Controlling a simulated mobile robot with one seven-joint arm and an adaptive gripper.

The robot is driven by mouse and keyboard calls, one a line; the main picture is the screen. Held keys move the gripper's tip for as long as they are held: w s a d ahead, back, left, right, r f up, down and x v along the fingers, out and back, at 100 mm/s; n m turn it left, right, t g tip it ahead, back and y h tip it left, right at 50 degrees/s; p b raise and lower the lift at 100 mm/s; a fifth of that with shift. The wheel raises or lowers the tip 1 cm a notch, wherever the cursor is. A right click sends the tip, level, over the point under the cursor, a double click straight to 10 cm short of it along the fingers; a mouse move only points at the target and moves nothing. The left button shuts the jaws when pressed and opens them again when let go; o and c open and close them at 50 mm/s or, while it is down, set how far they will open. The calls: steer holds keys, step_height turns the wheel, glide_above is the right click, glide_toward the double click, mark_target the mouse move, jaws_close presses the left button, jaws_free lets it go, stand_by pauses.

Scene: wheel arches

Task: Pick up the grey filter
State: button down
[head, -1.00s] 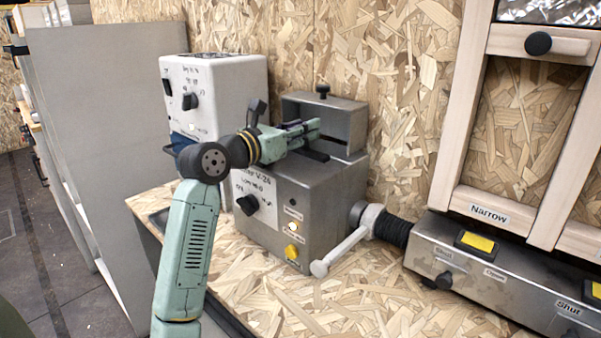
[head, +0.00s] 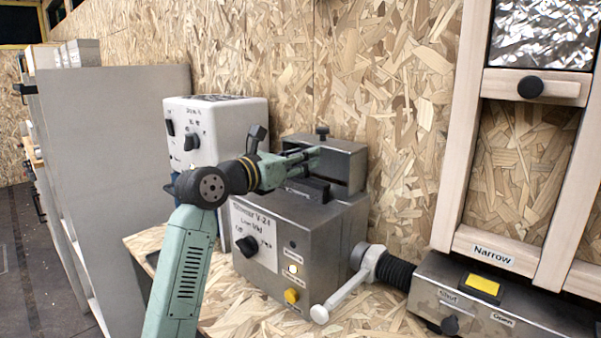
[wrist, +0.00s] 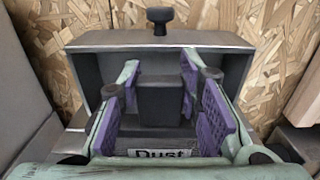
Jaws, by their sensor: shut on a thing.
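The grey filter (wrist: 160,102) is a dark grey block in the wrist view, upright between the purple finger pads. My gripper (wrist: 160,95) is shut on it. In the head view, my gripper (head: 312,157) is above the steel machine (head: 290,215), in front of its raised rear housing. The fingers hide much of what they hold there. A dark block (head: 308,189) shows just below the fingers at the machine's top; I cannot tell whether it touches the top. A "Dust" label (wrist: 163,153) shows in front of the filter in the wrist view.
The rear housing (wrist: 85,39) with a black knob (wrist: 160,17) stands close behind the fingers. A white control box (head: 225,125) stands behind my arm. A pale lever (head: 340,298) and black hose (head: 397,272) are at the machine's right. A chipboard wall rises behind.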

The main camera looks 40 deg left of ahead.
step_height(320, 180, up, 15)
steer(key=shift+b, duration=0.4)
steer(key=s+a+b, duration=0.1)
steer(key=s, duration=1.5)
steer(key=shift+b, duration=0.35)
steer(key=shift+s+a, duration=0.1)
steer(key=shift+a, duration=0.05)
